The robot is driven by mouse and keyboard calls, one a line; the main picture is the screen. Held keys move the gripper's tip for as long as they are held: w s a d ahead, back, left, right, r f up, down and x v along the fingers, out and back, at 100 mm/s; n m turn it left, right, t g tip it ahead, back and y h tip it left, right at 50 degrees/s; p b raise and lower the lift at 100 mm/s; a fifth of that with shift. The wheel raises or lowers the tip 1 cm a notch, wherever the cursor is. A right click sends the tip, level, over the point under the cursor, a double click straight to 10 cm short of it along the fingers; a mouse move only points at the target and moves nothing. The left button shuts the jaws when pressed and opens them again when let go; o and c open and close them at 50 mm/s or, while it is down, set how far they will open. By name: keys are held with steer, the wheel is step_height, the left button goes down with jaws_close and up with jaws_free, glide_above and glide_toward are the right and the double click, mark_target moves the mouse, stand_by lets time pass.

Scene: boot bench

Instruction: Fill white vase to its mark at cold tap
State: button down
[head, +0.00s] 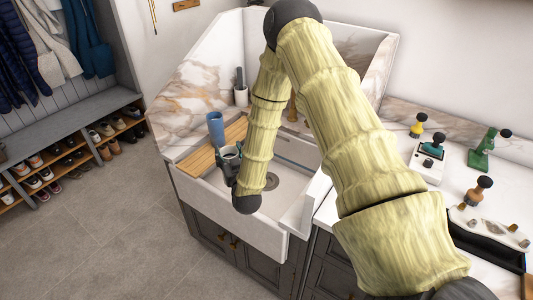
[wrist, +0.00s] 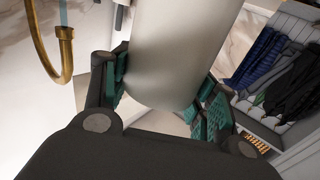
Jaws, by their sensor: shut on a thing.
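My gripper (head: 229,166) is shut on the white vase (wrist: 182,50), whose smooth pale side fills the middle of the wrist view between the green finger pads. In the head view the gripper and vase are small, over the left part of the sink (head: 290,186), beside the wooden board. The vase's mark and water level cannot be made out. The brass tap (wrist: 66,60) curves at the left of the wrist view, apart from the vase. A thin pale blue strip at its tip looks like running water. In the head view my arm hides most of the tap.
A blue cup-like vessel (head: 215,128) stands on the wooden board (head: 200,160) left of the sink. A white holder (head: 241,96) stands behind. Several small devices, including a green one (head: 482,152), occupy the right counter. A shoe bench (head: 60,140) lies left, past open floor.

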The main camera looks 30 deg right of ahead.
steer(key=s+d+f+m+g+h+b, duration=0.1)
steer(key=s+d+f+m+h+b, duration=0.15)
steer(key=d, duration=1.15)
steer(key=s+d+b+x, duration=0.1)
steer(key=d+x, duration=0.1)
steer(key=x, duration=1.1)
steer(key=shift+d+r+n, duration=0.2)
steer(key=shift+r+n, duration=0.1)
steer(key=shift+n, duration=0.05)
stand_by(4.9)
